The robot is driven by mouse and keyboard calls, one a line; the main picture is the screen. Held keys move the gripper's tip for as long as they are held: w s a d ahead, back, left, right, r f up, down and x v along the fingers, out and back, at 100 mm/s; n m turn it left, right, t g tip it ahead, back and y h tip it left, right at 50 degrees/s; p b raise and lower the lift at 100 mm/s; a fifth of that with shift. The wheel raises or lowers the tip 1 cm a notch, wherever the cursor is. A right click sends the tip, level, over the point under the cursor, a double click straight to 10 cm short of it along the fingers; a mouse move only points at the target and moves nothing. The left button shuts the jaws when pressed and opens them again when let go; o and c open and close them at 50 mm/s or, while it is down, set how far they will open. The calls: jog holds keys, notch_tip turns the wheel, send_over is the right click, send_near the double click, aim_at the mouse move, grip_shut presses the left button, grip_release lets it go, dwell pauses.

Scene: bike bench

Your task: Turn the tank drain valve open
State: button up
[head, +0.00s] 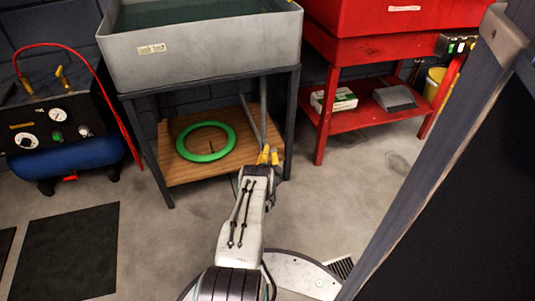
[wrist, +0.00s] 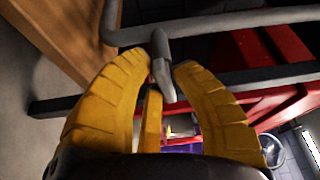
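The grey tank (head: 200,45), labelled "leak test", stands on a dark metal frame. A grey drain pipe (head: 250,125) slopes down under it, and grey piping (wrist: 230,25) crosses the top of the wrist view. A short grey valve part (wrist: 163,68) hangs from this piping between my fingertips. A narrow yellow strip (wrist: 152,122), possibly the valve's lever, shows below it between the fingers. My gripper (head: 268,156) has yellow fingers, spread apart around these parts in the wrist view (wrist: 158,68). I cannot tell whether either finger touches them. The valve is not clear in the head view.
A wooden shelf (head: 175,168) with a green ring (head: 187,145) lies under the tank, left of my gripper. A red bench (head: 345,122) stands to the right. A blue compressor (head: 85,155) is at far left. A dark panel (head: 465,190) fills the right foreground.

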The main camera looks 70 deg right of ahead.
grip_shut()
jog(key=shift+n+h, duration=0.3)
jog(key=shift+n, duration=0.5)
jog(key=o, duration=0.5)
grip_release()
jog(key=shift+w, duration=0.1)
jog(key=shift+a, duration=0.15)
jog(key=shift+t, duration=0.3)
jog(key=shift+v, duration=6)
